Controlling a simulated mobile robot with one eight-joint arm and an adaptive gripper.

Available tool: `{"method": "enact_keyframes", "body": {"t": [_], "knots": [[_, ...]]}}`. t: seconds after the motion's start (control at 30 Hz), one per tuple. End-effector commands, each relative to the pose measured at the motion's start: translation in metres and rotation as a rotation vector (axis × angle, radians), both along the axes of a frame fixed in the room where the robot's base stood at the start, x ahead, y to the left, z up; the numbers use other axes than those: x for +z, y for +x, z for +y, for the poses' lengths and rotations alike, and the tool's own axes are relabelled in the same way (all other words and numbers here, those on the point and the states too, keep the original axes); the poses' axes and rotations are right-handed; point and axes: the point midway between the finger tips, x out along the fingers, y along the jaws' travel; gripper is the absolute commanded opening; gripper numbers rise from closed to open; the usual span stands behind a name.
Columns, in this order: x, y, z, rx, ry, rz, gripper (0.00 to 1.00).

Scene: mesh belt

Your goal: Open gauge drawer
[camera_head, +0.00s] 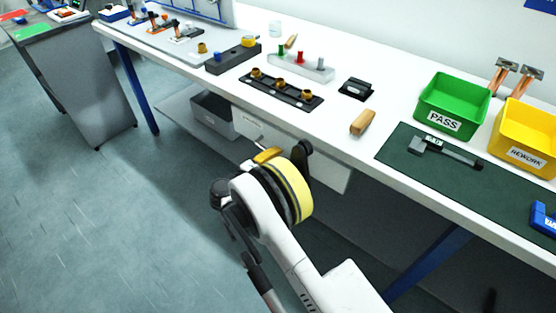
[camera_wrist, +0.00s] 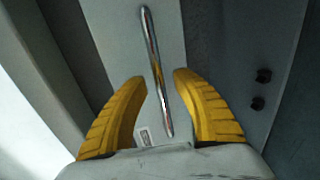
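The gauge drawer's pale front (camera_head: 328,173) is under the white bench's front edge, partly hidden behind my arm; it looks shut. Its slim chrome bar handle (camera_wrist: 151,48) stands out in the wrist view against the grey drawer front (camera_wrist: 172,22). My gripper (camera_wrist: 160,82) is open, with one yellow finger on each side of the handle's lower part and a gap on both sides. In the head view, one yellow finger of my gripper (camera_head: 267,155) shows in front of the drawer; the handle's contact with it cannot be seen there.
A grey bin (camera_head: 213,115) sits on the lower shelf left of the drawer. On the bench are a green PASS bin (camera_head: 452,97), a yellow REWORK bin (camera_head: 531,133), a caliper (camera_head: 445,151) on a dark mat and a wooden block (camera_head: 362,122). The floor at left is clear.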

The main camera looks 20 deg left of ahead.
Motion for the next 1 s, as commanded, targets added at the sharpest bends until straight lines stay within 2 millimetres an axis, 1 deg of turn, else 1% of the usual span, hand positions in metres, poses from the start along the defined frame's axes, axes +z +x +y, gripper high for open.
{"method": "enact_keyframes", "body": {"t": [0.13, 0.4, 0.43, 0.47, 0.5, 0.53, 0.83, 1.0], "knots": [[-0.002, 0.009, -0.003, 0.001, 0.0, 0.0, 0.34], [-0.001, 0.01, -0.004, 0.001, 0.0, 0.0, 0.34], [-0.001, 0.01, -0.004, 0.001, 0.0, 0.0, 0.27], [-0.001, 0.01, -0.004, 0.001, 0.0, 0.0, 0.18], [-0.002, 0.01, -0.004, 0.001, 0.0, 0.0, 0.05], [-0.002, 0.01, -0.004, 0.001, 0.0, 0.0, 0.0], [-0.002, 0.006, -0.002, 0.002, 0.0, 0.0, 0.0], [-0.002, -0.01, 0.005, 0.003, 0.001, 0.001, 0.0]]}}
